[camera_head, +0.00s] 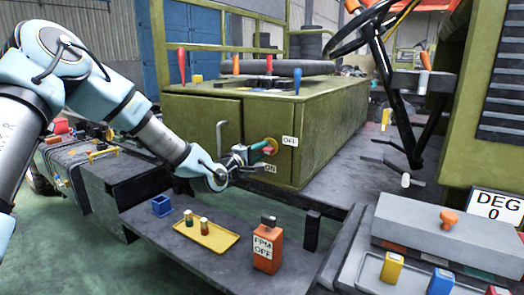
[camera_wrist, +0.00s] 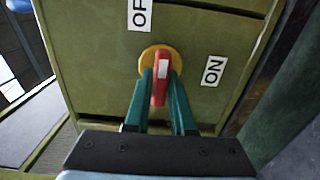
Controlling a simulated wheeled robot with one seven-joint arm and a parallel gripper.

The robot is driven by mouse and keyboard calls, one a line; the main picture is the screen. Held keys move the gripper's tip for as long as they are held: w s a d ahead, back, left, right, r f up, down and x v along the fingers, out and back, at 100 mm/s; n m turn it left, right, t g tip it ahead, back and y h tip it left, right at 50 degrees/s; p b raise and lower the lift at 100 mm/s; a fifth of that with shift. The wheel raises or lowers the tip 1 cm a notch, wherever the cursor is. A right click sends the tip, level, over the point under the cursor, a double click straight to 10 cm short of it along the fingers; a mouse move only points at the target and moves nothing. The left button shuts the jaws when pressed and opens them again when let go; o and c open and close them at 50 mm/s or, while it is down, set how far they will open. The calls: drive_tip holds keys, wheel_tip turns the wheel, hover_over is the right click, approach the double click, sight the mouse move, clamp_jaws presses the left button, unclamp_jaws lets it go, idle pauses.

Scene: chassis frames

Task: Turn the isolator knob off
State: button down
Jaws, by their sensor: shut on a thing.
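The isolator knob is a red handle (camera_wrist: 161,68) on a yellow round base (camera_wrist: 147,60), mounted on the front of a green cabinet (camera_head: 200,118). In the head view its yellow base (camera_head: 271,142) shows behind my gripper (camera_head: 262,150). In the wrist view the teal fingers of my gripper (camera_wrist: 161,80) are on either side of the red handle, shut on it. An OFF label (camera_wrist: 140,14) is above the knob and an ON label (camera_wrist: 214,71) is to its right. The OFF label (camera_head: 290,141) and ON label (camera_head: 271,168) also show in the head view.
A dark shelf below the cabinet holds a blue box (camera_head: 162,206), a yellow tray (camera_head: 190,241) and an orange FPM OFF block (camera_head: 266,245). A grey box with an orange knob (camera_head: 449,218) and a DEG 0 sign (camera_head: 496,206) stand at the right.

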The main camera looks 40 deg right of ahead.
drive_tip(key=c, duration=0.8)
unclamp_jaws()
drive_tip(key=shift+a, duration=0.1)
drive_tip(key=b+v, duration=0.1)
drive_tip(key=v, duration=0.9)
drive_tip(key=shift+a, duration=0.3)
